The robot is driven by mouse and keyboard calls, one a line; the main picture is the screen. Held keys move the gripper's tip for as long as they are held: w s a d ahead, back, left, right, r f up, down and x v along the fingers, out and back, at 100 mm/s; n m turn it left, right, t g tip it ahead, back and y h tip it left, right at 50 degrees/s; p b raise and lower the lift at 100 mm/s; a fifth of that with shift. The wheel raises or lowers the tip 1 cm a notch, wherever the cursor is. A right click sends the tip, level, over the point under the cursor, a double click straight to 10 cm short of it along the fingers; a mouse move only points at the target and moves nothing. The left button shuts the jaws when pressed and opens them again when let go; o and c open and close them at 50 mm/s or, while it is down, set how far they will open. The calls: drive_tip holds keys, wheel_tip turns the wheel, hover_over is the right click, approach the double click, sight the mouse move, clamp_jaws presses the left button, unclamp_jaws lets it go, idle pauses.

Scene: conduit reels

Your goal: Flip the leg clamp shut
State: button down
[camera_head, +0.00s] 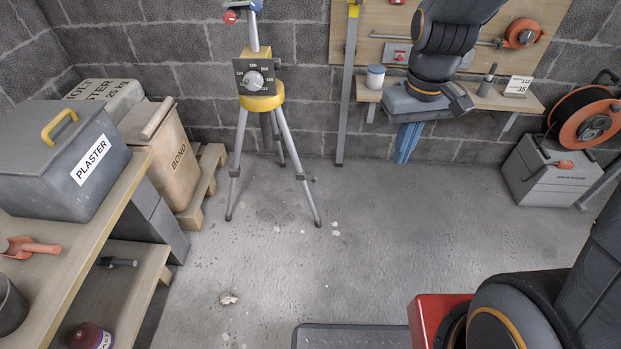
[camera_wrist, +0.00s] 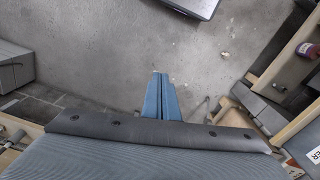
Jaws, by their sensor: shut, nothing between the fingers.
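The tripod (camera_head: 262,103) stands upright on the concrete floor left of the middle in the head view, with a yellow collar, a dial plate and splayed grey legs. A small dark leg clamp (camera_head: 301,177) sits low on its right front leg, and a short lever seems to stick out to the right. It is too small to tell how far the lever is open. My gripper (camera_head: 403,160) points down, well right of the tripod and apart from it. Its blue fingers also show in the wrist view (camera_wrist: 160,77), shut and empty. The clamp cannot be made out there.
A wall shelf (camera_head: 489,98) with a white tub (camera_head: 375,77) is behind my gripper. A grey post (camera_head: 345,90) stands between gripper and tripod. An orange cable reel (camera_head: 590,122) sits at right. A bench with a plaster bin (camera_head: 67,160) is at left. The middle floor is clear.

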drive_tip(key=w+a+f+n+b, duration=0.4)
drive_tip(key=w+a+f+b, duration=0.2)
drive_tip(key=w+f, duration=0.5)
drive_tip(key=w+a+f+n+b, duration=0.4)
drive_tip(key=w+a+f+b, duration=0.3)
drive_tip(key=w+f, duration=0.5)
drive_tip(key=w+a+f+n+t+b, duration=0.1)
drive_tip(key=w+a+f+n+b, duration=0.2)
drive_tip(key=w+a+f+b, duration=0.3)
drive_tip(key=w+f+b, duration=0.3)
drive_tip(key=w+f, duration=0.2)
drive_tip(key=f, duration=0.2)
drive_tip(key=shift+w+a+f+n+y, duration=0.25)
drive_tip(key=shift+a+f+n+y, duration=0.05)
drive_tip(key=shift+a+n, duration=0.1)
wheel_tip(320, 180, down, 10)
drive_tip(key=w+b, duration=0.1)
drive_tip(key=b, duration=0.2)
drive_tip(key=shift+a, duration=0.35)
drive_tip(key=shift+a, duration=0.1)
